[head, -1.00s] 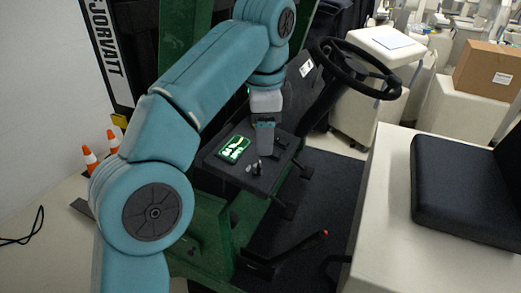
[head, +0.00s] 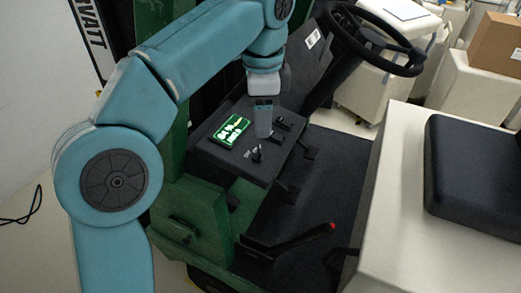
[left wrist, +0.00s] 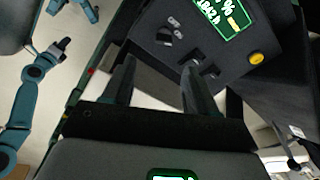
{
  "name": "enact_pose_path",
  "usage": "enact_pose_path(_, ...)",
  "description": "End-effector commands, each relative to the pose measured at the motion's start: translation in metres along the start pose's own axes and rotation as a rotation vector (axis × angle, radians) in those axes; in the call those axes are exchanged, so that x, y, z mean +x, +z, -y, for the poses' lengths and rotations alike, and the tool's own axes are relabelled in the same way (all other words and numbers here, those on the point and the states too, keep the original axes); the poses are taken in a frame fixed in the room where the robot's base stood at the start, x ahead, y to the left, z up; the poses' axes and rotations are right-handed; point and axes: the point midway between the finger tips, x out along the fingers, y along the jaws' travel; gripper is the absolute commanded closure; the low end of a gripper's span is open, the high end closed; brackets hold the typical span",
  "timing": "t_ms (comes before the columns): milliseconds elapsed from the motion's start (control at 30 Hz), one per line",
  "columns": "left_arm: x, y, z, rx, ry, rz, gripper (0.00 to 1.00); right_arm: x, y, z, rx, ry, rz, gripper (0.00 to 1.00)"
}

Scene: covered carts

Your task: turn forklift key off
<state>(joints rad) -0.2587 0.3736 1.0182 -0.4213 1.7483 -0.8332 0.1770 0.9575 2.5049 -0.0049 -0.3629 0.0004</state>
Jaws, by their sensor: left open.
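The forklift's dark control panel (head: 225,158) carries a lit green-and-white display (head: 230,130). A small dark knob-like piece (head: 257,154), which looks like the key, stands on the panel near the display. It also seems to show in the left wrist view (left wrist: 164,38), beside small grey pieces; its turn position is too small to read. My left gripper (head: 264,130) points down over the panel, just right of the display and above the key. In the left wrist view its two fingers (left wrist: 158,88) are apart and empty. A dark-tipped teal arm of mine, seemingly the right gripper (left wrist: 62,46), shows at the left there.
Short dark levers (head: 281,124) stand on the panel's right side. A yellow button (left wrist: 257,57) shows beside the display in the wrist view. The steering wheel (head: 378,38), black seat (head: 475,165) and red-tipped lever (head: 305,236) surround the dark floor.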

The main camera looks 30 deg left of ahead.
Motion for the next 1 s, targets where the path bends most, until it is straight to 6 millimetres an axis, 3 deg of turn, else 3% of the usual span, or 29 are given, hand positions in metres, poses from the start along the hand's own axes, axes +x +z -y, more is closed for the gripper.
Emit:
enact_pose_path(33,0.017,0.002,-0.001,-0.001,0.003,0.003,0.43,0.008,0.0,-0.003,-0.001,0.0,0.0,1.0)
enact_pose_path(200,0.054,0.002,0.0,-0.001,0.004,0.004,0.43,0.014,0.0,-0.005,-0.001,0.0,0.0,1.0)
enact_pose_path(400,0.084,0.002,0.003,-0.002,0.003,0.003,0.43,0.017,-0.001,-0.006,-0.001,0.0,0.0,1.0)
enact_pose_path(833,0.096,0.001,0.005,-0.001,0.001,0.002,0.43,0.018,-0.001,-0.006,-0.001,0.0,-0.001,1.0)
enact_pose_path(1000,0.095,0.002,0.005,-0.001,0.002,0.002,0.98,0.018,-0.001,-0.006,-0.001,0.0,0.0,1.0)
